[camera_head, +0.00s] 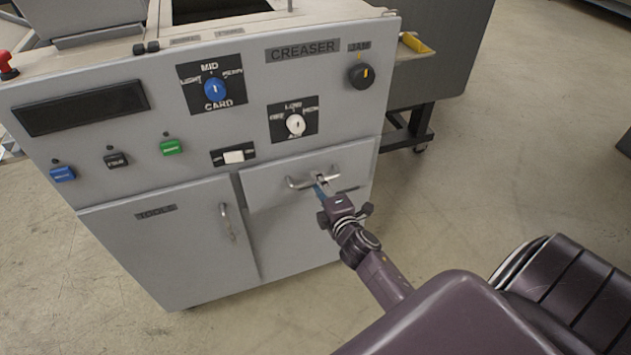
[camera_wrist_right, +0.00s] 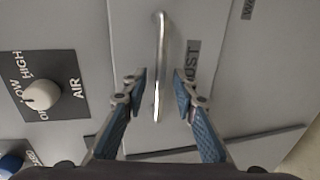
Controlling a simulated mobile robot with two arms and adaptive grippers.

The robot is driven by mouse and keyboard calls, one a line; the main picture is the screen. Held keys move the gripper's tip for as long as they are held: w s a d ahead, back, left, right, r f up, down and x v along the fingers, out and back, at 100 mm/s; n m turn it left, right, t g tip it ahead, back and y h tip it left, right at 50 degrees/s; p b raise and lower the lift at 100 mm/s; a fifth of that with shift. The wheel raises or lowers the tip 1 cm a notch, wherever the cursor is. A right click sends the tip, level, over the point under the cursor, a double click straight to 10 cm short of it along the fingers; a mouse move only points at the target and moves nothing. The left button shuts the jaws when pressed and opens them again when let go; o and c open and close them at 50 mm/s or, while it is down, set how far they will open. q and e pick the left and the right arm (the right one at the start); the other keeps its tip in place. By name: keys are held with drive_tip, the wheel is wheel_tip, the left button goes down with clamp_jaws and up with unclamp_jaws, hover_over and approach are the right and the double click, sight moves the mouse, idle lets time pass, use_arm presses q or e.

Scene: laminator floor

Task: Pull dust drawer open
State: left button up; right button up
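In the right wrist view the metal handle (camera_wrist_right: 160,60) runs up the middle, beside a dark label (camera_wrist_right: 191,62) reading "UST", partly hidden. My right gripper (camera_head: 320,185) is at the handle. In the wrist view its two blue-padded fingers (camera_wrist_right: 160,88) are spread, one on each side of the bar, with gaps between. My left gripper is not in view.
The tools door (camera_head: 165,240) with its upright handle (camera_head: 227,222) is left of the drawer. Above are a white air knob (camera_head: 295,125), a blue card knob (camera_head: 214,89) and a rocker switch (camera_head: 233,157). Bare floor (camera_head: 470,200) lies to the right.

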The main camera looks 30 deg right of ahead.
drive_tip(key=shift+x, duration=0.95)
drive_tip(key=shift+c, duration=0.3)
clamp_jaws()
